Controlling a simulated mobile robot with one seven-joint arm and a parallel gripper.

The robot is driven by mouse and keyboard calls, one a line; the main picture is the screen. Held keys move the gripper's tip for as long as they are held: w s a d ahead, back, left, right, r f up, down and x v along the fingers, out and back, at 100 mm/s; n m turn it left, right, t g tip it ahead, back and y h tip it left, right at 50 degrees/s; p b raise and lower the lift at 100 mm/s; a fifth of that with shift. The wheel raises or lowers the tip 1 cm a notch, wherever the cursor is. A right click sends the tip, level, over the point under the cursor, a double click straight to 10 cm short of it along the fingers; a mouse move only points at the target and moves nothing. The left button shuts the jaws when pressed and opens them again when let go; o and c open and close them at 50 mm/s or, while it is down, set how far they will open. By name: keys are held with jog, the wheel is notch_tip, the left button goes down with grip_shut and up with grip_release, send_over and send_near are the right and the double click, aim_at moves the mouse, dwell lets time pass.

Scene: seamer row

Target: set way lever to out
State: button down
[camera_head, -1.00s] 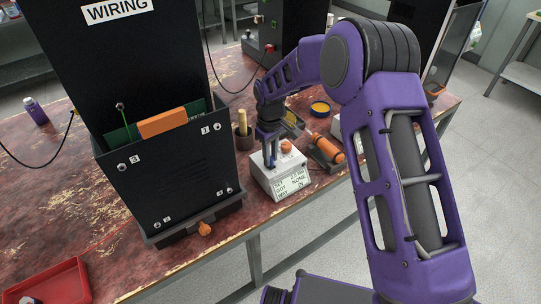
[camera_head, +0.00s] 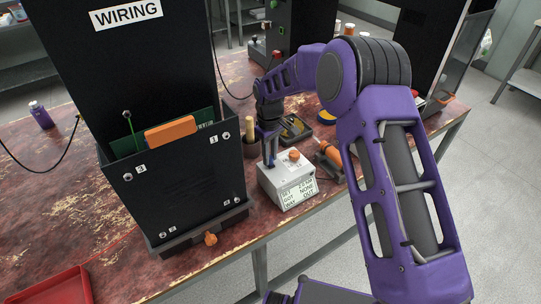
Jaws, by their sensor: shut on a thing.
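A white box (camera_head: 273,186) stands on the red-brown bench, right of the black WIRING unit. Its front display (camera_head: 298,194) has lines for SET, GOT and WAY, and the WAY line reads OUT. An orange knob (camera_head: 294,155) sits on its top. My gripper (camera_head: 270,163) points down at the left of the box's top, its fingers closed on the way lever. The lever itself is hidden behind the fingers.
The tall black WIRING unit (camera_head: 175,190) with an orange block (camera_head: 170,136) stands close on the left. An orange screwdriver (camera_head: 331,153) in a holder and a cup with a wooden handle (camera_head: 250,147) are near the box. A red tray (camera_head: 60,288) lies front left.

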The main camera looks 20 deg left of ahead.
jog(key=c, duration=0.7)
grip_release()
jog(key=shift+w+a, duration=0.1)
jog(key=shift+a, duration=0.05)
notch_tip(320, 180, up, 18)
jog(key=shift+f+p, duration=0.25)
jog(key=shift+p, duration=0.15)
